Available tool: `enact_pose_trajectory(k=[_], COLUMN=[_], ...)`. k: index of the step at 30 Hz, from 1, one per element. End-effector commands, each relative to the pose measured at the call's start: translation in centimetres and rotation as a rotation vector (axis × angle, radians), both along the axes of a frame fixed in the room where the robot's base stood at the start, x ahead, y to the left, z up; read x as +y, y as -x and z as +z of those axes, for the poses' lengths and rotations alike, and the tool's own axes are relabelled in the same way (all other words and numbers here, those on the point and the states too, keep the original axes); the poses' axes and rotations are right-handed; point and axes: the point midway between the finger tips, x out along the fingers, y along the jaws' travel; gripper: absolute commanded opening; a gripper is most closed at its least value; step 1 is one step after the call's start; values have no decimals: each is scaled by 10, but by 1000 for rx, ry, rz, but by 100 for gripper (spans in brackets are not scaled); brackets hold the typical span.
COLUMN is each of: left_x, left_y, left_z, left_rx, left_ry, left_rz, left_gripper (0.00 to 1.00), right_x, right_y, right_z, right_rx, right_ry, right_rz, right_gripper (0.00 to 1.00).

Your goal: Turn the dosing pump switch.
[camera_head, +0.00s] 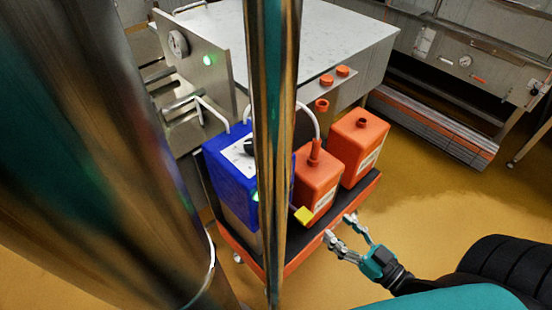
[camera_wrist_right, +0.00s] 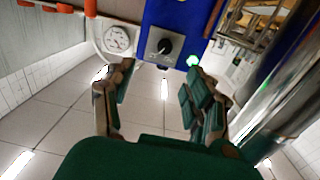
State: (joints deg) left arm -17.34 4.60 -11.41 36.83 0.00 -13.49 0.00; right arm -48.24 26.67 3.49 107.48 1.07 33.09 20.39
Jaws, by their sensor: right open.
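The dosing pump is a blue box (camera_head: 226,172) on a low cart in the head view, partly hidden by a shiny vertical column. A black knob (camera_head: 249,147) shows on its pale plate. In the right wrist view, the blue face (camera_wrist_right: 180,18) carries a black rotary switch (camera_wrist_right: 165,46) on a grey plate, with a lit green lamp (camera_wrist_right: 193,60) beside it. My right gripper (camera_head: 340,228) is open and empty at the cart's front right edge, apart from the pump. Its fingers (camera_wrist_right: 158,85) show below the switch in the wrist view, not touching it. My left gripper is not in view.
Two orange canisters (camera_head: 317,182) (camera_head: 363,152) stand on the orange-edged cart (camera_head: 312,247) right of the pump. A yellow block (camera_head: 303,214) is at the nearer canister. A steel machine (camera_head: 300,40) stands behind. Yellow floor is clear at right.

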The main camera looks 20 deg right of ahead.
Motion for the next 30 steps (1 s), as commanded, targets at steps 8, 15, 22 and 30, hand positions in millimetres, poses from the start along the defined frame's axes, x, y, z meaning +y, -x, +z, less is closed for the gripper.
enact_pose_trajectory(k=[8,15,22,30], left_x=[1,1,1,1], left_y=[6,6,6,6], left_z=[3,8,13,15], left_rx=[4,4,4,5], left_ry=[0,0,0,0], left_rz=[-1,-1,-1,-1], left_gripper=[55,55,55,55], right_x=[12,29,45,59], right_y=[-11,-61,-108,-146], right_z=[2,3,3,1], right_rx=[-11,-11,-10,-6], right_ry=[22,19,21,20], right_rz=[31,28,28,28], right_gripper=[55,55,55,55])
